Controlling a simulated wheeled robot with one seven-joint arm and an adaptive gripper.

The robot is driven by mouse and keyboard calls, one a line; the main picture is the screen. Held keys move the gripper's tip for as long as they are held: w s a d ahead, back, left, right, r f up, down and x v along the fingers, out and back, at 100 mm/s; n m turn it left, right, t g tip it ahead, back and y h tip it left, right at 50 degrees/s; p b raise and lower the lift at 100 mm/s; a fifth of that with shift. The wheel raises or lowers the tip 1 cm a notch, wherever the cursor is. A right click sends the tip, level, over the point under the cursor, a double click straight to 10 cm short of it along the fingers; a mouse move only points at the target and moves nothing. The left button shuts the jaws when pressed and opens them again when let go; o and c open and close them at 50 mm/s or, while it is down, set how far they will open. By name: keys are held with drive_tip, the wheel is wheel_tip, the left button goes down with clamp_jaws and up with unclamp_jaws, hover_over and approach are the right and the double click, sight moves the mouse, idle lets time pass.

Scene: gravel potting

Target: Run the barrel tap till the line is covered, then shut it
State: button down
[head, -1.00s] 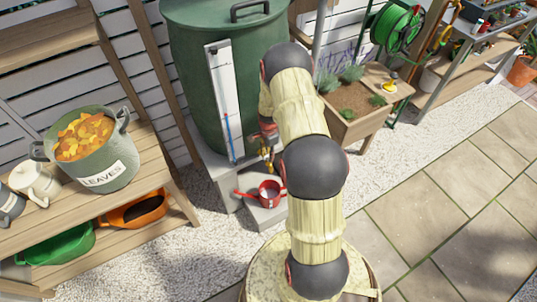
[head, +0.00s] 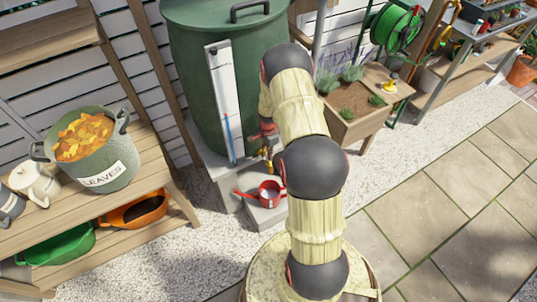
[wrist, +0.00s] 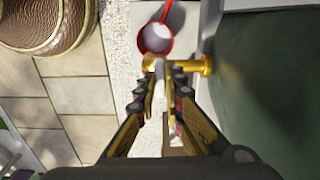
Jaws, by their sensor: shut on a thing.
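The green barrel (head: 190,85) stands at the back with a brass tap (wrist: 202,66) low on its side. My gripper (wrist: 162,76) is shut at the tap, on its lever as far as I can see; the fingers hide most of the lever. In the head view my arm partly covers the tap (head: 266,152). A red pan (head: 270,193) stands below the tap on a pale block. It also shows in the wrist view (wrist: 155,38), with a pale grey inside. I cannot make out a line in it or a water stream.
A white gauge board (head: 226,100) with a blue mark is on the barrel's front. At the left a wooden shelf (head: 160,165) holds a leaf-filled pot (head: 105,172). A wooden planter (head: 355,125) stands right of the barrel. Paving (head: 440,215) at the right is clear.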

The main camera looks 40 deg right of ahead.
drive_tip(key=shift+n, duration=0.3)
drive_tip(key=n+p, duration=0.1)
drive_tip(key=n, duration=0.4)
drive_tip(key=shift+n+p, duration=0.3)
drive_tip(key=n+p, duration=0.1)
drive_tip(key=n, duration=0.4)
drive_tip(key=shift+n, duration=0.3)
drive_tip(key=c, duration=1.9)
unclamp_jaws()
wheel_tip(320, 180, up, 12)
